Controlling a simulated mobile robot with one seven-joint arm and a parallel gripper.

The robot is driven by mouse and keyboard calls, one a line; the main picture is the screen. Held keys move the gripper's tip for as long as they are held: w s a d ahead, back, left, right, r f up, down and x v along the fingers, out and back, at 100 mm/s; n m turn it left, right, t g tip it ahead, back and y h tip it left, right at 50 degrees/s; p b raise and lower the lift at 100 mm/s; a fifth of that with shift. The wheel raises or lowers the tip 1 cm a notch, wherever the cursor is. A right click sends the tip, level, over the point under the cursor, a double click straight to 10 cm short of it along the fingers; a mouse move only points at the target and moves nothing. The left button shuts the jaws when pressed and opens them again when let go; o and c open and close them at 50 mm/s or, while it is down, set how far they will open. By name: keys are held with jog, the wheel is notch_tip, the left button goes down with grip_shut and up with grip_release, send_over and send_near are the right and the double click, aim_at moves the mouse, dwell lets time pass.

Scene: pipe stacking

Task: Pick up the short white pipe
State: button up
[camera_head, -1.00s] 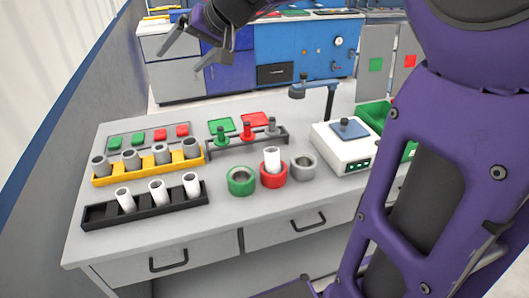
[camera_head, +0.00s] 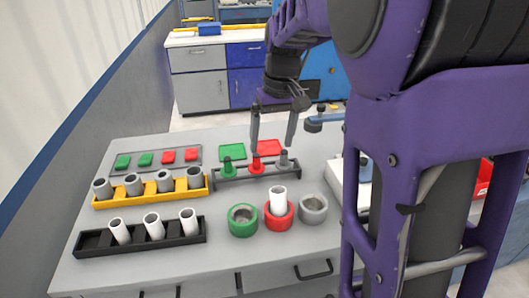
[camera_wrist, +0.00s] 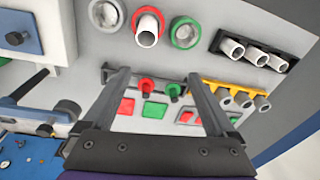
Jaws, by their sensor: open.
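Three white pipes stand slightly tilted in the black rack (camera_head: 90,241) at the front left: the left one (camera_head: 119,230), the middle one (camera_head: 153,226) and the right one (camera_head: 188,222). Another white pipe (camera_head: 278,198) stands in the red ring (camera_head: 278,218). I cannot tell which pipe is called short. My gripper (camera_head: 272,148) is open and empty, pointing down above the back of the bench near the peg rack. In the wrist view my gripper (camera_wrist: 157,80) has its fingers apart; the ring's white pipe (camera_wrist: 147,32) lies beyond the fingertips.
A green ring (camera_head: 242,221) and a grey ring (camera_head: 313,209) flank the red ring. A yellow rack (camera_head: 150,192) holds several grey pipes. A dark peg rack (camera_head: 228,172) stands behind the rings, with flat red and green pieces near it. The bench front is clear.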

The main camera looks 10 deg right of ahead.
aim_at(279, 191)
jog(key=shift+g, duration=0.4)
jog(key=f+b, duration=0.1)
jog(key=f, duration=0.5)
jog(key=d+f+b, duration=0.1)
jog(key=f, duration=0.5)
jog(key=d+f+b, duration=0.1)
jog(key=f, duration=0.5)
jog(key=shift+s+f, duration=0.35)
jog(key=shift+f, duration=0.05)
grip_shut()
jog(key=shift+r, duration=0.15)
notch_tip(279, 191, up, 10)
jog(key=shift+f+p, duration=0.1)
jog(key=shift+p, duration=0.8)
